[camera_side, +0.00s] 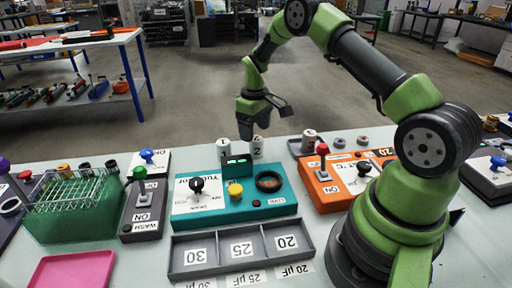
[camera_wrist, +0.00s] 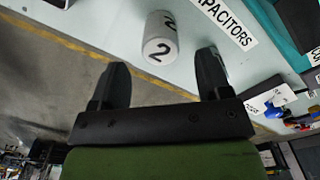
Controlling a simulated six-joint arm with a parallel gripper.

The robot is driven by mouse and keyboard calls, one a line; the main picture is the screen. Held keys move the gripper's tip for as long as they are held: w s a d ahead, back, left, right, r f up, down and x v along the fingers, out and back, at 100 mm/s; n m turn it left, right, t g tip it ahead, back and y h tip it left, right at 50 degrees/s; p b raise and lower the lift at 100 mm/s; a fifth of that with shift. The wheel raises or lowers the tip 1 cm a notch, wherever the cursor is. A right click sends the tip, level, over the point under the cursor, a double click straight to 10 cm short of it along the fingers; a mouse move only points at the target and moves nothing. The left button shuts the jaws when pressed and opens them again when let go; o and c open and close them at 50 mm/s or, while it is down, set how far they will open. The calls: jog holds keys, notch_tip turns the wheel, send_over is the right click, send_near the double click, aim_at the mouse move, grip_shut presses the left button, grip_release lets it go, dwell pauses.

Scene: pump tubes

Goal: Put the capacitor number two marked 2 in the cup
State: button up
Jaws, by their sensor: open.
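I cannot pick out a cup for certain.
The teal box (camera_side: 210,208) has a knob, a yellow button and a round dark opening. A grey tray (camera_side: 240,266) with compartments labelled 30, 25 and 20 is in front. An orange box (camera_side: 323,196) stands right; a green rack (camera_side: 62,222) stands left. A "CAPACITORS" label (camera_wrist: 228,20) lies beside the capacitor.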

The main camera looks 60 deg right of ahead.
aim_at(256, 138)
jog(key=f, duration=0.3)
jog(key=shift+s+f, duration=0.2)
jog(key=shift+f, duration=0.2)
jog(key=c, duration=1)
jog(key=shift+c, duration=0.2)
jog(key=shift+r, duration=0.1)
